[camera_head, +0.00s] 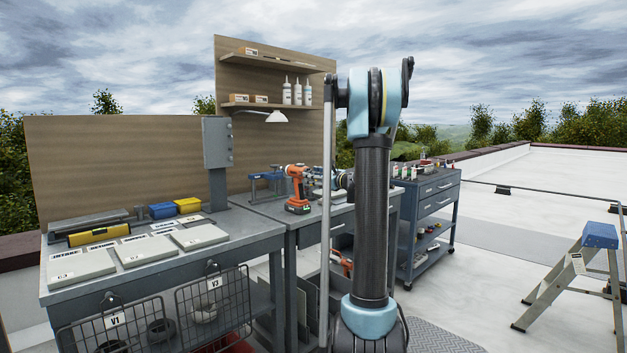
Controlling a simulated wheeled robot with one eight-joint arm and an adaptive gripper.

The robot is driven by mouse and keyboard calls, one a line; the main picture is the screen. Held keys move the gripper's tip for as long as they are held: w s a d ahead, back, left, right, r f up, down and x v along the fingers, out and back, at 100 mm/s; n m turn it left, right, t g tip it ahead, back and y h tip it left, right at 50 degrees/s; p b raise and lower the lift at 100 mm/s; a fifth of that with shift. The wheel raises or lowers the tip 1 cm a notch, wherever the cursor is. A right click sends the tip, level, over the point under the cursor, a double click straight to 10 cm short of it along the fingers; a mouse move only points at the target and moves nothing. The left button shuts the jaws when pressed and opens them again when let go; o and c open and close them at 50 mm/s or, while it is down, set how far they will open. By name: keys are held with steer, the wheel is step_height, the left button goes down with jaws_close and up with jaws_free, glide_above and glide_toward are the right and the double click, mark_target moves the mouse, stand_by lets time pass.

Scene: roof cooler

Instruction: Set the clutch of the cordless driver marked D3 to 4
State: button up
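An orange and black cordless driver (297,187) stands upright on its battery on the middle bench. Its marking and clutch numbers are too small to read, so I cannot tell whether it is D3. A second orange tool (341,262) lies on a shelf below the bench, partly hidden. My arm stands upright in the foreground and covers part of the bench. A blue and black part, apparently of my wrist, shows left of it, right of the driver. My gripper cannot be made out clearly there, nor whether it holds anything.
The left bench (262,230) carries flat grey panels, a yellow level (99,235), and blue and yellow bins. Wire baskets (213,309) hang on its front. A lamp (277,117) overhangs the middle bench. A grey drawer cart (428,205) and a stepladder (575,270) stand right, with open roof between.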

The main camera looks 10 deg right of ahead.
steer(key=v, duration=1.2)
stand_by(0.3)
steer(key=s+a+f+n+g+h, duration=0.1)
steer(key=s+a+f+n+g, duration=0.45)
steer(key=s, duration=0.55)
steer(key=s+a+f+n+g+h, duration=0.25)
steer(key=s+a+f+n, duration=0.35)
steer(key=s+a+n, duration=0.3)
steer(key=s+d+f+n+g+h, duration=0.2)
steer(key=s+f+n, duration=0.3)
steer(key=s, duration=0.8)
steer(key=s+d+f+n+g+h, duration=0.2)
steer(key=s+d+f+n+h, duration=0.3)
steer(key=s+f, duration=0.5)
steer(key=s+n, duration=0.1)
steer(key=s, duration=0.2)
steer(key=shift+s+f+g, duration=0.2)
steer(key=shift+f+g, duration=0.1)
